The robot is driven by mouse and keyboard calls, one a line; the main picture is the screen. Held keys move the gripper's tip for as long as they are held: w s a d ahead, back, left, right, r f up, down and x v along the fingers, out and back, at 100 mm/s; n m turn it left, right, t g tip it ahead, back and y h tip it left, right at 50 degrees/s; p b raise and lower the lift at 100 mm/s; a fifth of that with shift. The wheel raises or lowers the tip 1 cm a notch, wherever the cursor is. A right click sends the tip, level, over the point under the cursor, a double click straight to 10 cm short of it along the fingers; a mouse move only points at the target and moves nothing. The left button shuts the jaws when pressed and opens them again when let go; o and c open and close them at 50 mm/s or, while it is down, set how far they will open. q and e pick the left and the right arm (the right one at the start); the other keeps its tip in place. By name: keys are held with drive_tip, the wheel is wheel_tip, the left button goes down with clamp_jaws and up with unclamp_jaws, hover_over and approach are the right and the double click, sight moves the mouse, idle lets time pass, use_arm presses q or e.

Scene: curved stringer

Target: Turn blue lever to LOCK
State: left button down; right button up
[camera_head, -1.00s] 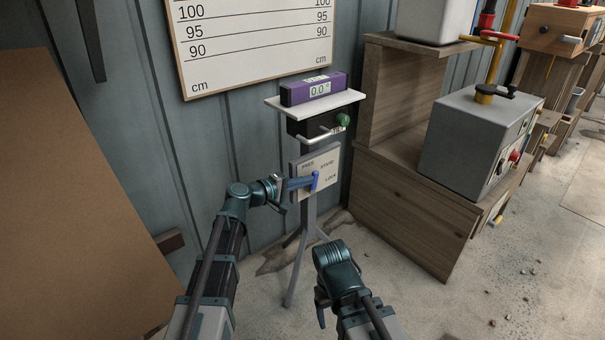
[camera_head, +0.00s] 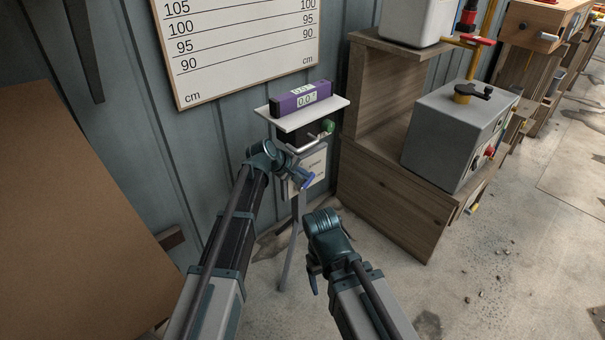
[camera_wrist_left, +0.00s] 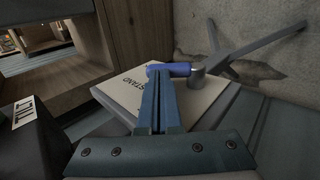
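The blue lever (camera_head: 308,181) is on the pale label plate (camera_head: 318,160) of the stand, and slants in the head view. In the left wrist view the lever (camera_wrist_left: 172,70) runs left from its grey hub (camera_wrist_left: 198,78). The word STAND shows on the plate (camera_wrist_left: 115,93) there; the LOCK label is not readable now. My left gripper (camera_head: 297,176) reaches the plate from the left. Its fingers (camera_wrist_left: 160,85) lie together with a narrow slit, tips at the lever; whether they press on it I cannot tell. My right gripper (camera_head: 314,280) hangs low, away from the lever, its fingers unclear.
A white shelf (camera_head: 335,104) with a purple level display (camera_head: 301,99) sits above the plate, with a green knob (camera_head: 327,126) below it. A wooden cabinet (camera_head: 385,205) stands to the right with a grey box (camera_head: 455,135). A brown board (camera_head: 60,210) is at left.

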use_arm(q)
drive_tip(key=shift+w+d, duration=0.1)
idle(0.6)
drive_tip(key=shift+r, duration=0.25)
drive_tip(key=p+v, duration=1)
drive_tip(key=v, duration=0.3)
drive_tip(key=shift+s+a, duration=0.2)
drive_tip(key=shift+a, duration=0.05)
